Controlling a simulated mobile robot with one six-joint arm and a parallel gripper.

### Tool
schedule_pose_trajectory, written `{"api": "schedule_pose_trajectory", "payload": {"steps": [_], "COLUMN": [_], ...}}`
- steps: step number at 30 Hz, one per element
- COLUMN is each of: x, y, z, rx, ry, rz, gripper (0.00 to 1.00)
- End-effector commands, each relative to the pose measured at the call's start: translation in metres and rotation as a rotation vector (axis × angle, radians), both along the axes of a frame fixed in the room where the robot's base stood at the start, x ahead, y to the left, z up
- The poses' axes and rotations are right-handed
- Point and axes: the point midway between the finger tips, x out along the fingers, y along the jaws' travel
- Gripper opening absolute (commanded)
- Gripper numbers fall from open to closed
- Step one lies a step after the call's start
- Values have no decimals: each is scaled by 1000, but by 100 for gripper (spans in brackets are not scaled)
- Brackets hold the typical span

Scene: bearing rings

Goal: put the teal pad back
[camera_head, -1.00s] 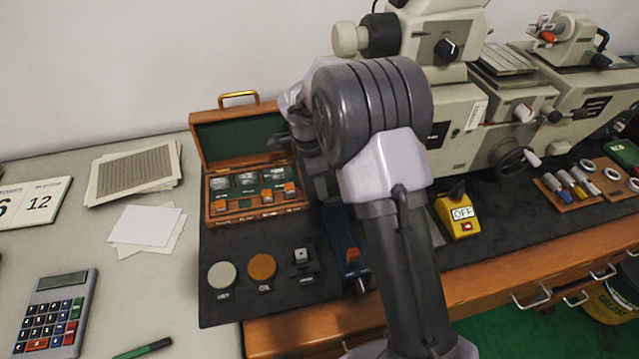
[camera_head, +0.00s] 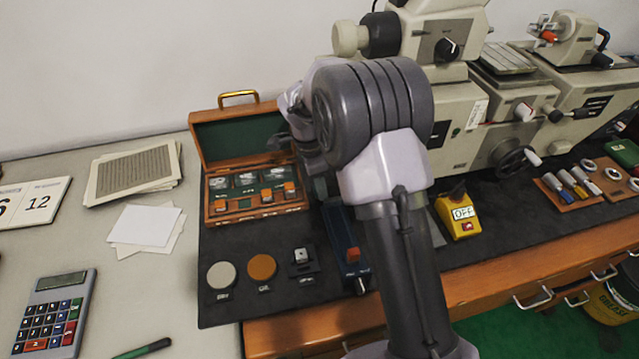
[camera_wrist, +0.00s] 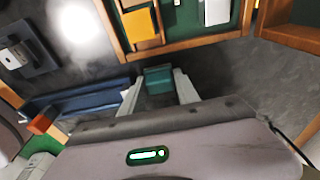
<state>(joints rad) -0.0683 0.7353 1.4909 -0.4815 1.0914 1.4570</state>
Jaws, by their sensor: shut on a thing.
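The teal pad (camera_wrist: 158,79) is a small block between the two fingertips of my gripper (camera_wrist: 158,88) in the wrist view. My gripper is shut on it, above the dark mat (camera_wrist: 222,72) and just in front of the wooden case (camera_wrist: 185,41). In the head view my own arm hides the gripper and the pad. The open wooden case (camera_head: 257,217) shows there, with a green-lined lid and several orange and grey blocks inside.
On the mat are a pale disc (camera_head: 221,275), an orange disc (camera_head: 262,267) and a small square stand (camera_head: 302,258). A grey machine (camera_head: 465,125) and a yellow switch box (camera_head: 459,214) stand to the right.

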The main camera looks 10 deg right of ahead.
Motion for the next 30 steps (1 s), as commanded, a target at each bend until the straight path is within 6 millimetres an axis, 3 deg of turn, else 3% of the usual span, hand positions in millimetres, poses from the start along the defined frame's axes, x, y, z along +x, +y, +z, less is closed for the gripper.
{"api": "schedule_pose_trajectory", "payload": {"steps": [16, 17, 20, 30], "x": [0, 0, 0, 0], "y": [0, 0, 0, 0], "z": [-6, -6, -6, -5], "rx": [0, 0, 0, 0], "ry": [0, 0, 0, 1], "rz": [0, 0, 0, 0], "gripper": [0, 41, 61, 63]}}
